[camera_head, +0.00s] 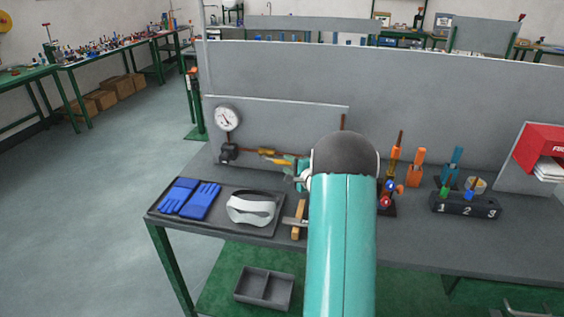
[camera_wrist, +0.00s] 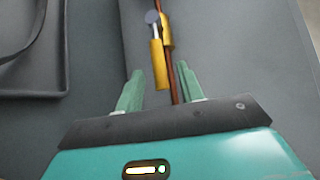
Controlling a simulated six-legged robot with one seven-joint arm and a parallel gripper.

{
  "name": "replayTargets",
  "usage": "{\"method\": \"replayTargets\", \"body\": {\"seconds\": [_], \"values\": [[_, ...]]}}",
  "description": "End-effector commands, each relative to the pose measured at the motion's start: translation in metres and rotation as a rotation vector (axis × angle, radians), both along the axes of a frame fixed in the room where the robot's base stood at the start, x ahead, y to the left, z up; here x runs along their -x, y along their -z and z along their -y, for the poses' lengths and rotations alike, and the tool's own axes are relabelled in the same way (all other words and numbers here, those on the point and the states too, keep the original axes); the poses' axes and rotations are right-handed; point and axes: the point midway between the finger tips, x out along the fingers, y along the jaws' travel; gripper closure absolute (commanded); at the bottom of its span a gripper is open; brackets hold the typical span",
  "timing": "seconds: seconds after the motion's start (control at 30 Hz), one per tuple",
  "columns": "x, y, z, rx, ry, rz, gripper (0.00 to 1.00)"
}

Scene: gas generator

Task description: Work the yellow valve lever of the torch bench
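The yellow valve lever (camera_wrist: 158,64) shows in the wrist view beside a thin copper-brown pipe, with a grey round knob at its upper end. My gripper (camera_wrist: 158,74) is open, its two green fingers on either side of the lever's near end. A gap shows between the lever and each finger; I cannot tell how far it is in depth. In the head view a yellow part (camera_head: 267,152) shows at the bench's back panel, just left of my gripper (camera_head: 288,162). My arm hides part of the pipe there.
A pressure gauge (camera_head: 227,118) stands left on the panel. Orange-handled tools (camera_head: 416,168) and a numbered block (camera_head: 465,205) stand right of my arm. A grey bin (camera_head: 264,287) lies below.

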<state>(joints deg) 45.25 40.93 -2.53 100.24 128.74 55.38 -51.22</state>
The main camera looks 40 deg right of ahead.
Motion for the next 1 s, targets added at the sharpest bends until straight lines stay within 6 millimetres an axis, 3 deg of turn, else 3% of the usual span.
{"method": "replayTargets", "body": {"seconds": [0.1, 0.23, 0.6, 0.8, 1.0], "values": [[-0.023, 0.004, 0.001, 0.0, -0.004, 0.001, 0.62], [-0.038, 0.005, 0.004, 0.0, -0.004, 0.001, 0.62], [-0.045, 0.006, 0.005, 0.0, -0.004, 0.001, 0.62], [-0.045, 0.006, 0.005, 0.0, -0.004, 0.001, 1.0], [-0.045, 0.007, 0.005, -0.006, -0.004, 0.005, 1.0]]}}
